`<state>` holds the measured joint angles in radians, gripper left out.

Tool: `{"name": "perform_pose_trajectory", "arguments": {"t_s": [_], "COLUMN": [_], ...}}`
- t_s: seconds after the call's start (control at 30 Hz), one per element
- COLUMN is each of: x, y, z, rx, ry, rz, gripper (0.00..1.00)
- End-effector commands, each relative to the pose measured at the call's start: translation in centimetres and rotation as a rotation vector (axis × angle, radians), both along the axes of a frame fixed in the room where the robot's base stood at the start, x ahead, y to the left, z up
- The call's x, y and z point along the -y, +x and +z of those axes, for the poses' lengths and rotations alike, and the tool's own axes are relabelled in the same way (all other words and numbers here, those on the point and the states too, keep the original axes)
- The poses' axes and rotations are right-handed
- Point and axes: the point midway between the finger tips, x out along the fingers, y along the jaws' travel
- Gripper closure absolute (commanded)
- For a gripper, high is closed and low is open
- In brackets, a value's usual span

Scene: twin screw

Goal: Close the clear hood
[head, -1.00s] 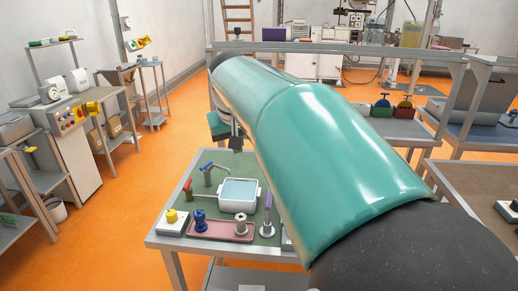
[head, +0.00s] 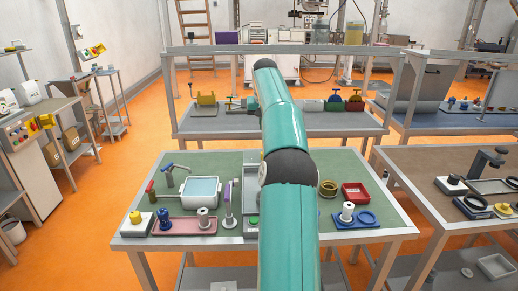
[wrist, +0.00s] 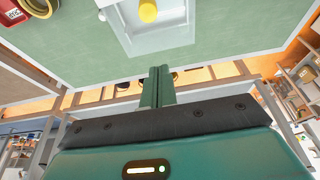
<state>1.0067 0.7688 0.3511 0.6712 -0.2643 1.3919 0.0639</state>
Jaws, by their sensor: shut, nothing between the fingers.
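I cannot make out a clear hood for certain in either view. A pale grey fixture (wrist: 165,38) with a yellow knob (wrist: 148,11) is at the top of the wrist view. In the head view, my arm hides much of the grey fixture (head: 250,222) at the middle of the green bench. My gripper (wrist: 160,70) is shut and empty, and in the wrist view its fingertips appear just below the fixture, near the bench edge. A white basin with a pale blue, glassy top (head: 202,189) stands left of the arm.
Left on the green bench are taps (head: 168,176) and a pink tray (head: 188,226). Right are a brass ring (head: 328,188), a red tray (head: 355,193) and a blue tray (head: 365,219). A back bench (head: 345,122) carries valves (head: 354,101). Green surface between them is bare.

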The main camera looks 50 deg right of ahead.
Motion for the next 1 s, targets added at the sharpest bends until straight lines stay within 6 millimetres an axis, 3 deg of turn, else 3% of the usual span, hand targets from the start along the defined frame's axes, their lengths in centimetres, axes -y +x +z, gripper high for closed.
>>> {"name": "perform_pose_trajectory", "arguments": {"t_s": [0.53,1.0], "x": [2.3,-0.7], "y": [2.0,-0.5], "z": [-9.4,-9.0], "rx": [-0.002,-0.001], "ry": [0.002,-0.001], "rz": [0.0,0.002], "gripper": [1.0,1.0]}}
